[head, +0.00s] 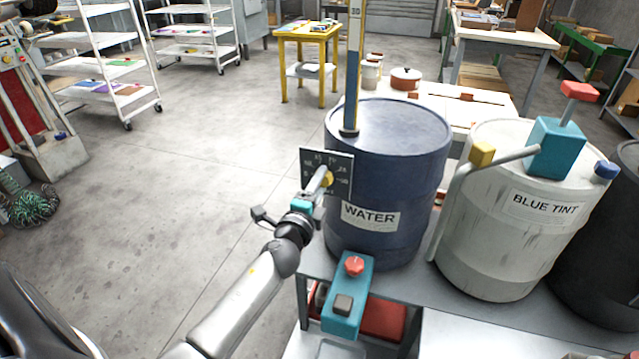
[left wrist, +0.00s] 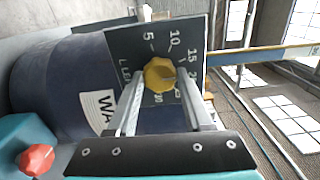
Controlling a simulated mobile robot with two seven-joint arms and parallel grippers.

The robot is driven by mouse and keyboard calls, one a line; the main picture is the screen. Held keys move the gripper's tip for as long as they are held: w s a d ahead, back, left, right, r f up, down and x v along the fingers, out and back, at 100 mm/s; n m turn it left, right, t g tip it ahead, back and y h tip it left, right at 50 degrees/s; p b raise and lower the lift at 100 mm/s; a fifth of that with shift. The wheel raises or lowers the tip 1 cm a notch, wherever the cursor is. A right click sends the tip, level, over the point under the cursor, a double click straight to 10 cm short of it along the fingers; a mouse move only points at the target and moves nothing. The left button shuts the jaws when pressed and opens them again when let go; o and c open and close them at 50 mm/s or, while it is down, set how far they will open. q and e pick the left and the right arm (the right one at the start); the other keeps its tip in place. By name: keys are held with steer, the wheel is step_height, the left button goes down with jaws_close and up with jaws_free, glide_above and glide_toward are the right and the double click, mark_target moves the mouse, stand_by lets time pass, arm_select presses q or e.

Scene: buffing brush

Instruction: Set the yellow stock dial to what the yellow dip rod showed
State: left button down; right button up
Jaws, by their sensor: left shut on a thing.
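The stock dial is a dark square plate (head: 341,164) with white numbers, on the side of the dark blue WATER barrel (head: 395,165). Its yellow knob (head: 328,179) shows at the centre; it also shows in the left wrist view (left wrist: 159,75). My left gripper (head: 320,182) is shut on the knob, one finger on each side. In the left wrist view 5, 10 and 15 are readable on the plate (left wrist: 130,45); the knob's pointer is not clear. The dip rod (head: 352,75) stands upright at the barrel's edge, blue with yellow edges, marked 30 near the top. My right gripper is not in view.
A teal box with a red knob (head: 354,265) sits in front of the barrel. A white BLUE TINT barrel (head: 505,240) with a teal pump (head: 555,147) stands to the right. A red pot (head: 405,78) is behind. Open floor (head: 200,160) lies left.

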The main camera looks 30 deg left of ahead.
arm_select(q)
steer(key=m+p, duration=0.1)
steer(key=m, duration=1)
steer(key=shift+m+p, duration=0.3)
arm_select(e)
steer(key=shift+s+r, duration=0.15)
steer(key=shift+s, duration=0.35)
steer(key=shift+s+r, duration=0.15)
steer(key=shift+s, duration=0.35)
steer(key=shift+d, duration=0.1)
arm_select(q)
steer(key=c, duration=0.7)
jaws_free()
steer(key=o, duration=0.4)
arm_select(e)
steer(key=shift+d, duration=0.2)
